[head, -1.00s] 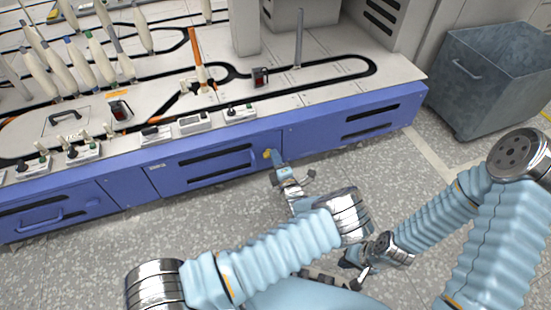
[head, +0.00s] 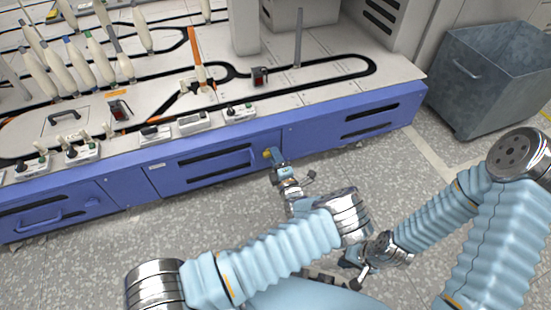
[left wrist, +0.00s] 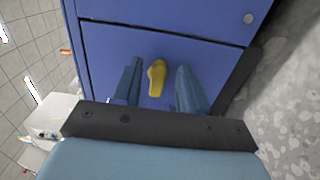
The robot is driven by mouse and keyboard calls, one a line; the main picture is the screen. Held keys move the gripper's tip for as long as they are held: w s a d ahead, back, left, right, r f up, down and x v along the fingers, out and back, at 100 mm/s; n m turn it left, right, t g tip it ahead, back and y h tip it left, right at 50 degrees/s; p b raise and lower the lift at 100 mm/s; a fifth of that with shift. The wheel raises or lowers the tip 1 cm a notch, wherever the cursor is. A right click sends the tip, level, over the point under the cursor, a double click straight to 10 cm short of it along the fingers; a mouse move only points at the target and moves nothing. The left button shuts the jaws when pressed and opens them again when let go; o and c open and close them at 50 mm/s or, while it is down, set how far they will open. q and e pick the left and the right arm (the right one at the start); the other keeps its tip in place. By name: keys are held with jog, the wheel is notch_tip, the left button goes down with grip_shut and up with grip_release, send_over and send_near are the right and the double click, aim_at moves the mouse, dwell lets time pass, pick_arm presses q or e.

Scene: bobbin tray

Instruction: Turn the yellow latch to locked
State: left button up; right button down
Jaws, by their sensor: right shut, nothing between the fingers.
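The yellow latch (head: 267,154) is on the blue front panel of the machine, and in the left wrist view the latch (left wrist: 157,78) runs almost upright in the picture, leaning slightly. My left gripper (head: 275,155) is at the panel by the latch. In the left wrist view its fingers (left wrist: 158,84) are open, one on each side of the latch, with a gap showing on both sides. My right gripper (head: 355,272) is low over the floor, away from the panel, shut and empty.
The blue cabinet (head: 350,130) has slotted panels and a handle left of the latch. Bobbins (head: 95,48) and small switch boxes (head: 240,112) stand on the machine top. A grey metal bin (head: 490,75) stands at the right. The speckled floor before the cabinet is open.

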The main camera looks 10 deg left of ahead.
pick_arm(q)
jog(key=p+v, duration=0.1)
jog(key=v, duration=1.2)
jog(key=shift+s+d+p, duration=0.25)
jog(key=shift+s+p, duration=0.1)
jog(key=shift+p, duration=0.05)
jog(key=shift+a, duration=0.1)
